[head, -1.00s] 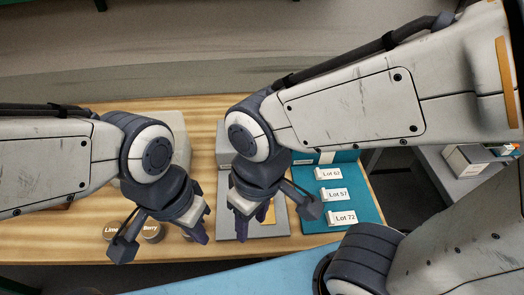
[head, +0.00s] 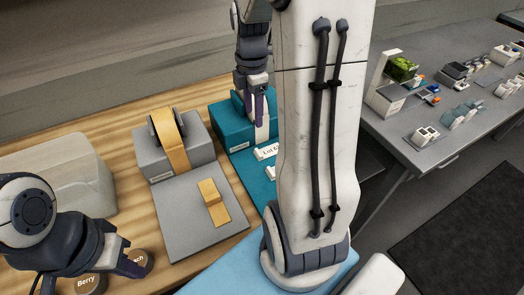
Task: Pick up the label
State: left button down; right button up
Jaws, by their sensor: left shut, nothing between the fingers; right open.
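A white label (head: 267,152) reading "Lot 6", its end hidden by my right arm, lies on the teal mat (head: 252,180). Another white label (head: 271,172) lies below it, mostly hidden. A teal block (head: 227,130) with a pale strip (head: 262,130) down its front stands behind them. My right gripper (head: 258,118) points down over the teal block, its dark fingers apart at the pale strip. I cannot tell whether they touch it. My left gripper (head: 137,268) is shut and empty at the lower left, beside round brown lids.
A grey block (head: 192,145) with a tan tape loop (head: 170,140) stands left of the teal block. A grey mat (head: 180,215) bears a tan piece (head: 213,203). A brown lid (head: 88,284) reads "Berry". A grey table (head: 425,145) with small items is at right.

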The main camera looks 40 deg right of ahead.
aim_at(258, 155)
jog(key=f, duration=1)
jog(key=d+f, duration=0.1)
jog(key=f, duration=0.4)
jog(key=shift+s+f+p, duration=0.1)
jog(key=shift+f+p, duration=0.25)
jog(key=shift+a, duration=0.1)
grip_shut()
